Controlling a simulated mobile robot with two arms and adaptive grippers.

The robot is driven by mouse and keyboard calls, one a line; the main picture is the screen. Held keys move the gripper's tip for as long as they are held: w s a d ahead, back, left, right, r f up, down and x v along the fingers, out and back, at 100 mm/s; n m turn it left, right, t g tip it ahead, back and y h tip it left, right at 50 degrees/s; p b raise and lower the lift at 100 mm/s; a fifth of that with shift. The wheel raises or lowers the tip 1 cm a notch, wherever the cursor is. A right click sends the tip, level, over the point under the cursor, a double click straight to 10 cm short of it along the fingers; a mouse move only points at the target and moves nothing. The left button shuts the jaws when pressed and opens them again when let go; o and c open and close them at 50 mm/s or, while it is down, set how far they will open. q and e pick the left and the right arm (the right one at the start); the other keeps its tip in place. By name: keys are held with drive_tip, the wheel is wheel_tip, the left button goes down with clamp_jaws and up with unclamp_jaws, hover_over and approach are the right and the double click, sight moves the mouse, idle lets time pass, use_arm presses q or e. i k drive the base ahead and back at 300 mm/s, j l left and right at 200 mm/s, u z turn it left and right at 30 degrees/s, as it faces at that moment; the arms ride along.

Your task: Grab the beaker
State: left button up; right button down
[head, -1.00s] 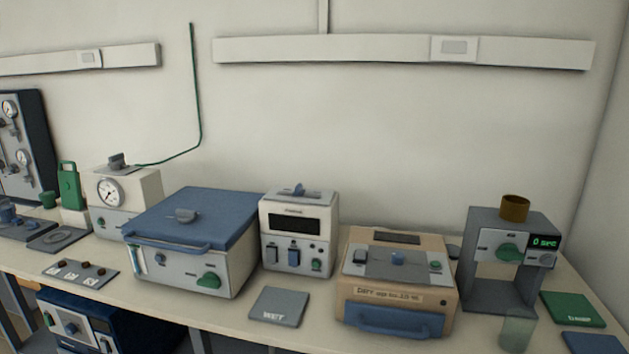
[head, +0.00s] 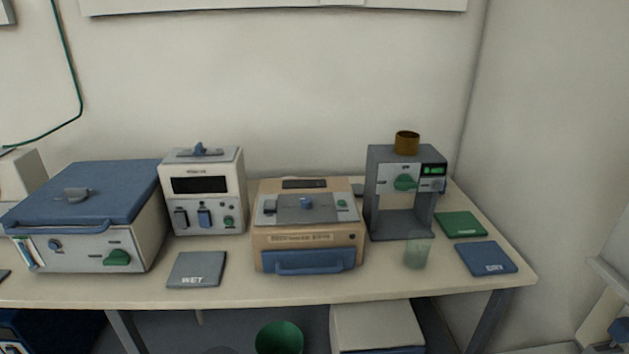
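The beaker (head: 417,252) is a clear, faintly greenish glass vessel in the head view. It stands upright on the bench top, in front of the grey dispenser-like machine (head: 400,190) and to the right of the tan box-shaped device. Its upper part overlaps the machine's lower opening in the picture. Neither gripper shows in this view, so nothing is seen touching the beaker.
The bench (head: 330,289) also bears a tan device (head: 262,240), a white instrument (head: 202,155), a blue-lidded box (head: 120,190), a grey WET mat (head: 197,270), a green mat (head: 461,224) and a blue mat (head: 486,258). A green bin (head: 279,338) and white box (head: 377,325) are below.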

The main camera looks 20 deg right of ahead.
sight(418, 250)
drive_tip(key=i+j, duration=0.4)
drive_tip(key=i, duration=0.15)
drive_tip(key=i+j+z, duration=0.15)
drive_tip(key=z, duration=1.45)
